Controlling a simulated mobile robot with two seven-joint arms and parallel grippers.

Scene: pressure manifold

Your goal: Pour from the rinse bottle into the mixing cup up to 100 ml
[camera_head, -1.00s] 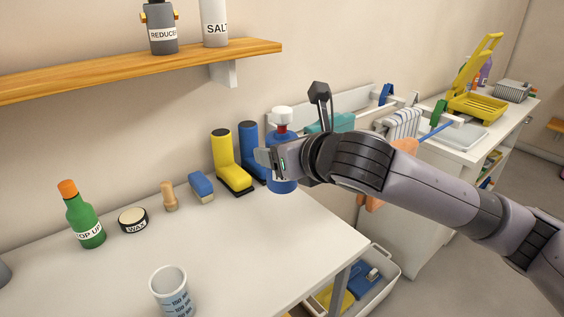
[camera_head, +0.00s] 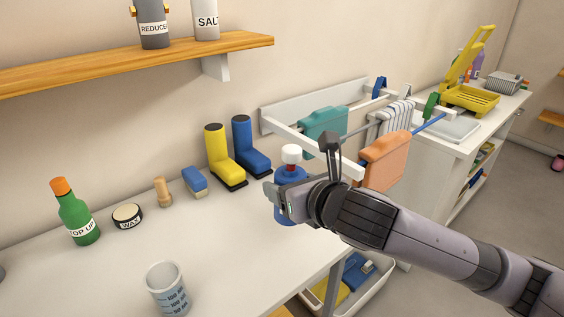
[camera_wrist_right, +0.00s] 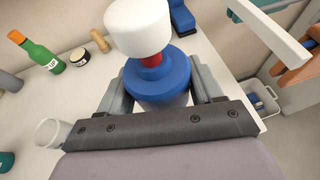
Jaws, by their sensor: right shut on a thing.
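A blue bottle with a red neck and white cap (camera_head: 290,160) is held upright in my right gripper (camera_head: 280,197), near the table's right edge. Its label is hidden, so I cannot read whether it is the rinse bottle. In the right wrist view the bottle (camera_wrist_right: 160,80) stands between both fingers. The mixing cup (camera_head: 167,290) is a pale cup with blue scale marks, standing upright at the front of the table, left of the gripper. It also shows at the left of the right wrist view (camera_wrist_right: 50,132). I see no liquid in it. My left gripper is out of view.
Along the table's back stand a green bottle (camera_head: 76,215), a wax tin (camera_head: 127,217), a wooden peg (camera_head: 162,192), a blue brush (camera_head: 195,183) and yellow and blue boots (camera_head: 222,160). A rack with cloths (camera_head: 325,130) is beyond. The table between cup and gripper is clear.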

